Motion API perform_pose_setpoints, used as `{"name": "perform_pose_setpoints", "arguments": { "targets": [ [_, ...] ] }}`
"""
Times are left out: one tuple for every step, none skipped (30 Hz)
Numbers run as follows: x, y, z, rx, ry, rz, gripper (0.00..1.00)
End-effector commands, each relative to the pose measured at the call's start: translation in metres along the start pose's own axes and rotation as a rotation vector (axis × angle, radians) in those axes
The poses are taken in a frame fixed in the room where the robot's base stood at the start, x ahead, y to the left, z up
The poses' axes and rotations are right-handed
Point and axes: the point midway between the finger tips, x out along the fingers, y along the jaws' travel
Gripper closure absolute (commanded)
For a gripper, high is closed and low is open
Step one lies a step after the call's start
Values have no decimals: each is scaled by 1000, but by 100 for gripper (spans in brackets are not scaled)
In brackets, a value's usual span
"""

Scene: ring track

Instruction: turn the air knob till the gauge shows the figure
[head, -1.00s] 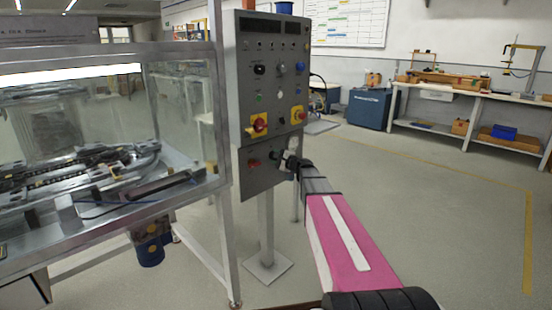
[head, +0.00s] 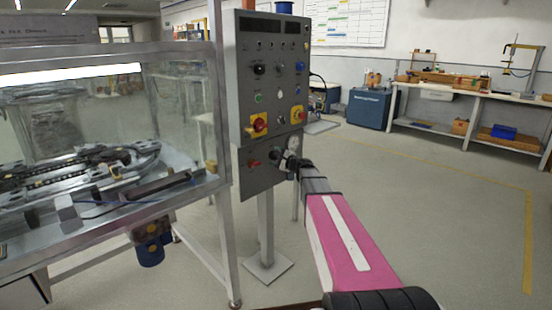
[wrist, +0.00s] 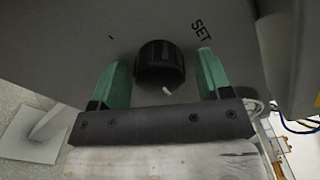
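A black round air knob (wrist: 160,64) with a pale mark on its rim is on the grey panel in the wrist view, beside the printed word SET. My gripper (wrist: 162,82) has its two green fingers apart, one on each side of the knob, with a gap showing on both sides. In the head view my arm reaches to the lower box (head: 262,181) of the control panel, where my gripper (head: 289,163) is small and partly hidden by the arm. A pale round shape, perhaps the gauge (head: 293,144), shows just above it. I cannot read any figure there.
The upper control panel (head: 268,80) carries red switches on yellow plates, knobs and dark displays. A glass-sided machine (head: 100,130) stands close on the left. Open floor (head: 420,210) lies to the right, with a workbench (head: 470,90) behind.

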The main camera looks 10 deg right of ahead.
Motion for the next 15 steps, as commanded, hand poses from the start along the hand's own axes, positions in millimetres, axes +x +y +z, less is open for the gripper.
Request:
{"name": "perform_pose_setpoints", "arguments": {
  "targets": [
    [0, 0, 0, 0, 0, 0, 29],
    [0, 0, 0, 0, 0, 0, 29],
    [-1, 0, 0, 0, 0, 0, 29],
    [-2, 0, 0, 0, 0, 0, 29],
    [-4, 0, 0, 0, 0, 0, 29],
    [-7, 0, 1, 0, 0, -1, 29],
    [-10, 0, 1, 0, 1, -1, 29],
    [-14, 0, 1, 0, 1, -1, 29],
    [-20, 0, 2, 0, 1, -1, 29],
    [-25, 0, 2, 0, 0, 0, 29],
    [-30, 0, 2, 0, 0, 0, 29],
    [-38, 0, 2, 0, 1, -1, 29],
    [-45, 0, 2, 0, 2, -1, 29],
    [-51, 0, 2, 0, 2, -1, 29],
    [-58, 1, 2, 0, 1, -1, 29]
  ]
}}
